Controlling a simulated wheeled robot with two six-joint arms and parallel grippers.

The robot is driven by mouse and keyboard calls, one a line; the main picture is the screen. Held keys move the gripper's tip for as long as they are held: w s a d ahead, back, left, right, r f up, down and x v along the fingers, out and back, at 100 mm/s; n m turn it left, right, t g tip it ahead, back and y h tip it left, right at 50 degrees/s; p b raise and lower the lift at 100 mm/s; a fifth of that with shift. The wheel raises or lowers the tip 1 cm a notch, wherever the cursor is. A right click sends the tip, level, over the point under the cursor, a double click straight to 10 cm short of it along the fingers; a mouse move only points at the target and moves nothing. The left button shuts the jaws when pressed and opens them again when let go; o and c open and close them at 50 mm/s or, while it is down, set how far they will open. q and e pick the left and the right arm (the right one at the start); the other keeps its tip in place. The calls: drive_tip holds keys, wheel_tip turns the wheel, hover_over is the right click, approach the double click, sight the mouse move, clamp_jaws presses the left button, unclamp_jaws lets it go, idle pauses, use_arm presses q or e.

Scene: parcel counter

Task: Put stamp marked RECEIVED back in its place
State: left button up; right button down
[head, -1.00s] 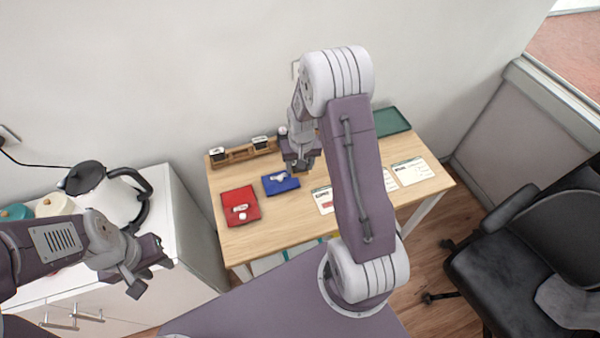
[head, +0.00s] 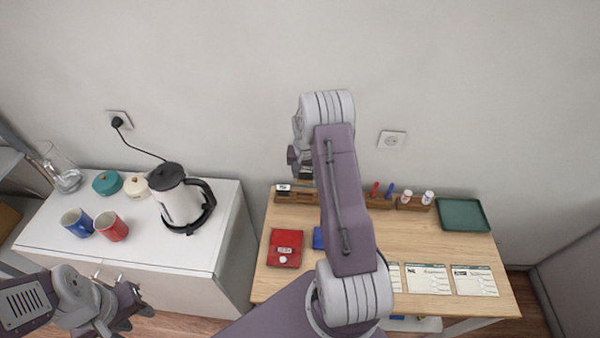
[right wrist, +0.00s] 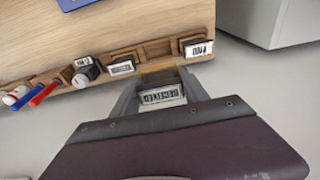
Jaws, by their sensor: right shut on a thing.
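My right gripper (right wrist: 150,98) is shut on a stamp (right wrist: 160,95) in the right wrist view. The stamp's pale label shows upside down in dark letters and seems to read RECEIVED. It is held beside the wooden rack (right wrist: 45,82), over or close to a stretch between standing stamps; contact cannot be told. In the head view my right gripper (head: 300,163) is partly hidden by my arm, near the rack (head: 379,203). The held stamp cannot be made out there. My left gripper (head: 130,308) is open and empty, low at the left.
A stamp stands at the rack's end (right wrist: 198,48), another (right wrist: 122,67) on the held stamp's other side. The desk holds a red pad (head: 284,262), a blue pad (head: 318,239), forms (head: 428,279) and a green tray (head: 463,215). A kettle (head: 178,197) stands on the white cabinet.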

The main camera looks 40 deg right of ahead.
drive_tip(key=shift+f, duration=0.2)
drive_tip(key=shift+f+b, duration=1.95)
drive_tip(key=shift+f, duration=0.4)
drive_tip(key=shift+r, duration=0.2)
drive_tip(key=shift+f, duration=0.3)
drive_tip(key=shift+f+b, duration=1.9)
drive_tip(key=shift+f, duration=0.8)
drive_tip(key=c, duration=0.8)
unclamp_jaws()
drive_tip(key=shift+o, duration=0.2)
drive_tip(key=shift+r, duration=0.15)
